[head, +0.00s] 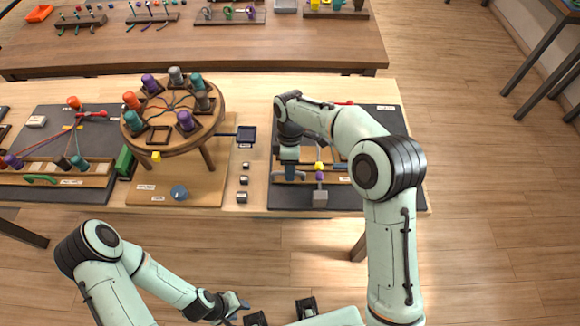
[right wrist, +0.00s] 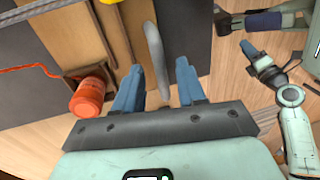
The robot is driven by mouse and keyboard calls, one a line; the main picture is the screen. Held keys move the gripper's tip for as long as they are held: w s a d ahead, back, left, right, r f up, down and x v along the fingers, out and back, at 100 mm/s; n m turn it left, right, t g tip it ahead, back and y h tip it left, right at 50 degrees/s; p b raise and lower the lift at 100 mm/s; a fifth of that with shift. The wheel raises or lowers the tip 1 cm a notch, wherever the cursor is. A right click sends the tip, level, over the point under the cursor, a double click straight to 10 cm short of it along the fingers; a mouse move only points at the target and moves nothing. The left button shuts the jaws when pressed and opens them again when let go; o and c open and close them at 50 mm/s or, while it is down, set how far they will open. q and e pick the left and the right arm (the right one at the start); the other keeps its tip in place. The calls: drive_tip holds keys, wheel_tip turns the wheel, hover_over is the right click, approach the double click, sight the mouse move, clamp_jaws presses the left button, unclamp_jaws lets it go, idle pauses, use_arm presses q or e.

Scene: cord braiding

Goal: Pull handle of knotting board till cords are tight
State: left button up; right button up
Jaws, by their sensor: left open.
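The knotting board, a wooden panel (right wrist: 62,38) on a dark mat, lies at the table's right side in the head view, partly covered by my right arm. A grey handle (right wrist: 155,50) stands out at its edge in the right wrist view. My right gripper (right wrist: 158,82) is open, with its blue fingers on either side of the handle's near end; I cannot tell if they touch it. An orange spool (right wrist: 88,95) with an orange cord (right wrist: 30,69) sits in a holder beside it. My left gripper (head: 238,305) is open and empty, in front of the table.
A round braiding stand (head: 172,137) with several coloured spools stands left of my right arm. A grey block (head: 320,198) with purple and yellow pieces behind it sits near the table's front edge. The floor in front (head: 270,240) is clear.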

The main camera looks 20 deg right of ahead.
clamp_jaws()
drive_tip(key=shift+s+a+f+b, duration=0.1)
drive_tip(key=shift+s+a+b, duration=0.15)
drive_tip(key=shift+s+b, duration=0.45)
drive_tip(key=shift+s+a+r+b, duration=0.1)
drive_tip(key=shift+s+a+b, duration=0.2)
drive_tip(key=shift+s, duration=0.7)
drive_tip(key=shift+s+a+f+b, duration=0.15)
drive_tip(key=shift+s+b, duration=0.4)
drive_tip(key=shift+s, duration=0.3)
drive_tip(key=shift+w, duration=0.15)
unclamp_jaws()
use_arm(q)
drive_tip(key=s+f, duration=0.2)
drive_tip(key=f, duration=0.1)
drive_tip(key=shift+f, duration=0.2)
drive_tip(key=shift+w, duration=0.1)
